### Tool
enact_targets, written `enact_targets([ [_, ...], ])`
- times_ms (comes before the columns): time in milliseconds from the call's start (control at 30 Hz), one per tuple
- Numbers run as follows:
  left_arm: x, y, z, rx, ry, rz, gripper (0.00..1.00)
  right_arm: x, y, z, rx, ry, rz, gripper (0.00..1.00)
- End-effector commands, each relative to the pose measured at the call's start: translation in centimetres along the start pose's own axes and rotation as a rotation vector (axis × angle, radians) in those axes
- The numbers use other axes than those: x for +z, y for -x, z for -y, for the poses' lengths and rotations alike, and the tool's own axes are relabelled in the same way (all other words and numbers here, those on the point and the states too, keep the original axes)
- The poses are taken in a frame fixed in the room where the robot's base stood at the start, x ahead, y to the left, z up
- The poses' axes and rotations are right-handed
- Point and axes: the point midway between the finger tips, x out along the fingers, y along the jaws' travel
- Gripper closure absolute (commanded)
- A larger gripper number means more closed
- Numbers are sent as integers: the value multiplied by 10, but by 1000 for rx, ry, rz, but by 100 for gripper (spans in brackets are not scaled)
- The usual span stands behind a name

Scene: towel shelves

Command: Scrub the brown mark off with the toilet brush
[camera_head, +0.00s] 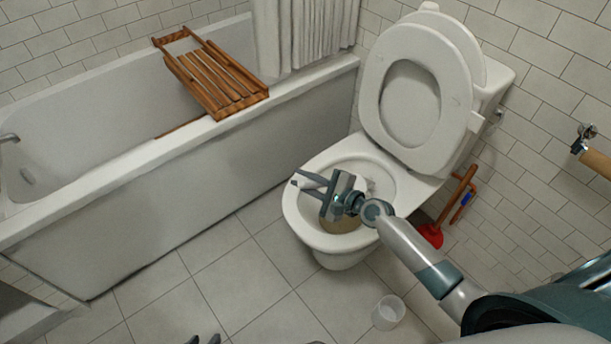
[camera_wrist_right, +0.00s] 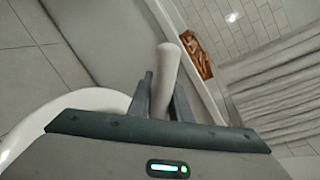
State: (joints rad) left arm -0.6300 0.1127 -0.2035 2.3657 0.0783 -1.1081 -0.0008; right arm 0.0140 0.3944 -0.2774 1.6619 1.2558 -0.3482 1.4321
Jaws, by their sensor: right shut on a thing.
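My right gripper (camera_head: 308,182) reaches over the toilet bowl (camera_head: 292,212) and is shut on the white handle of the toilet brush. The handle (camera_wrist_right: 166,75) stands between its fingers in the right wrist view. The brush head is not clearly visible. A brown mark (camera_head: 340,226) shows inside the front of the bowl, partly hidden by my gripper. The seat and lid (camera_head: 415,95) are raised. Only the dark fingertips of my left gripper (camera_head: 204,340) show at the bottom edge of the head view, apart, with nothing seen between them.
A white cup-like holder (camera_head: 388,312) stands on the floor right of the toilet. A red plunger (camera_head: 431,235) leans by the wall behind it. A bathtub (camera_head: 150,195) with a wooden rack (camera_head: 215,80) is at left. The tiled floor (camera_head: 235,280) between is clear.

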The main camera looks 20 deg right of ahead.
Motion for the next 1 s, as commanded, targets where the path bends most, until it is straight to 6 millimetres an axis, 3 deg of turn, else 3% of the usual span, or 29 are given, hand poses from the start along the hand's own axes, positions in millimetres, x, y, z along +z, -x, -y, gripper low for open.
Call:
enact_targets([
  [500, 1, -2, 0, 0, 0, 0, 69, -2, -2, -7, 1, -2, -2, 100],
  [1000, -7, 9, -1, 0, 0, 0, 69, 0, 17, 15, 0, -1, -2, 100],
])
